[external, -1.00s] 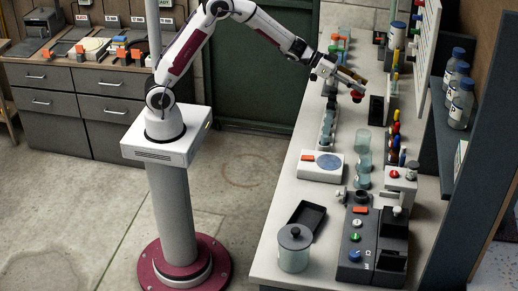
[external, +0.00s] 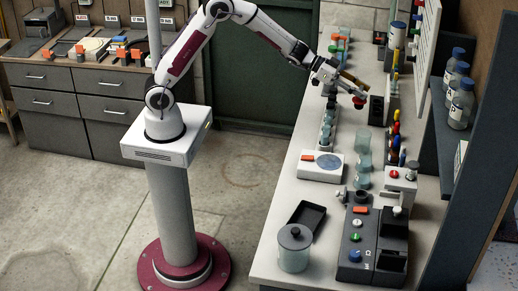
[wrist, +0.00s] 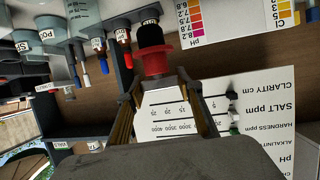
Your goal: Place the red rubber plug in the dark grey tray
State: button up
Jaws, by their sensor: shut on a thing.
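The red rubber plug (external: 360,101) is at the tip of my gripper (external: 355,92), above the far part of the bench. In the wrist view the red plug (wrist: 155,62) has a wide flange and a dark part above it. My gripper (wrist: 158,80) is shut on it, with one finger on each side. A dark grey tray (external: 294,223) lies on the near left part of the bench, beside a lidded glass jar. It looks empty and is well away from the plug. The tray does not show in the wrist view.
The lidded jar (external: 293,250) stands just in front of the tray. A dark block (external: 376,110) stands near my gripper.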

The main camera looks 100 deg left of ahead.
jog(key=d+m+g+h, duration=0.3)
jog(key=d+m+h, duration=0.35)
jog(key=d, duration=2.45)
jog(key=s+d+m+g+h, duration=0.2)
jog(key=s+d, duration=0.3)
jog(key=d, duration=0.5)
jog(key=s+d+m+g+h, duration=0.2)
jog(key=s+d, duration=0.4)
jog(key=d, duration=0.5)
jog(key=shift+r+m+g, duration=0.4)
jog(key=shift+m+g, duration=0.3)
jog(key=shift+m, duration=0.15)
jog(key=shift+h, duration=0.25)
notch_tip(320, 180, down, 6)
jog(key=shift+f, duration=0.15)
jog(key=shift+f, duration=1.85)
